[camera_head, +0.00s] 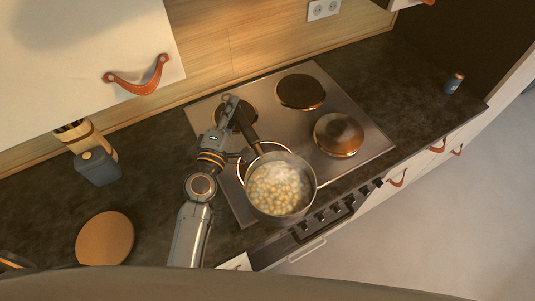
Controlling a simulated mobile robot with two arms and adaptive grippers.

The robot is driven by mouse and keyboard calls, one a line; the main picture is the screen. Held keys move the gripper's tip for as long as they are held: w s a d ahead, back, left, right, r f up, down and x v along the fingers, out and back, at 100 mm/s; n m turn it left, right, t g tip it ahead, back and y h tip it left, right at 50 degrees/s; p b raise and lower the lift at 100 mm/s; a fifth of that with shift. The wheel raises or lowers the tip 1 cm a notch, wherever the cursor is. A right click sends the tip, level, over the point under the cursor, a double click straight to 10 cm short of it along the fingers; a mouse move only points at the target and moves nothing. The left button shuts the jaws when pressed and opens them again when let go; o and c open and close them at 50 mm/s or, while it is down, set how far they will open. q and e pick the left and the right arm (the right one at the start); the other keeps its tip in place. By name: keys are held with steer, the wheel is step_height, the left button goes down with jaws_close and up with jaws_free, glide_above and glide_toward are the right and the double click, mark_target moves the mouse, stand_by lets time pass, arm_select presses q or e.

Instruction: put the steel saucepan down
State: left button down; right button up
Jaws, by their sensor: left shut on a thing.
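The steel saucepan (311,188) is full of pale yellow round pieces in cloudy liquid. It shows over the front left part of the hob (372,143), level or nearly so. Its dark handle (247,131) points to the upper left. My left gripper (232,106) is shut on the handle, toward its far end. The pan covers part of the front left burner (243,164) and sits off its middle, toward the front edge. I cannot tell whether its base touches the hob. My right gripper is not in view.
The back right burner (300,91) is bare. A round wooden board (105,238), a dark canister (97,167) and a utensil holder (84,137) are at left. A small jar (454,83) stands at right.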

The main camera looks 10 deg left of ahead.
arm_select(q)
steer(key=shift+w+d+r, duration=0.25)
steer(key=shift+w+r, duration=0.05)
steer(key=shift+r, duration=0.15)
steer(key=shift+w+d+r, duration=0.2)
steer(key=shift+w+r, duration=0.05)
steer(key=shift+r, duration=0.15)
steer(key=shift+w, duration=0.4)
steer(key=shift+h, duration=0.3)
steer(key=w+a+f+b, duration=0.1)
steer(key=w+f+b, duration=0.3)
steer(key=w+a+f+b, duration=0.2)
steer(key=w+f+b, duration=0.3)
steer(key=w+a+f+b, duration=0.1)
steer(key=w+f+b, duration=0.3)
steer(key=shift+w+a+f+b, duration=0.15)
steer(key=shift+w+a+b, duration=0.05)
steer(key=shift+a+b, duration=0.2)
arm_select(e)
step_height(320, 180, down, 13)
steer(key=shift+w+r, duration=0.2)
arm_select(q)
steer(key=shift+s, duration=0.1)
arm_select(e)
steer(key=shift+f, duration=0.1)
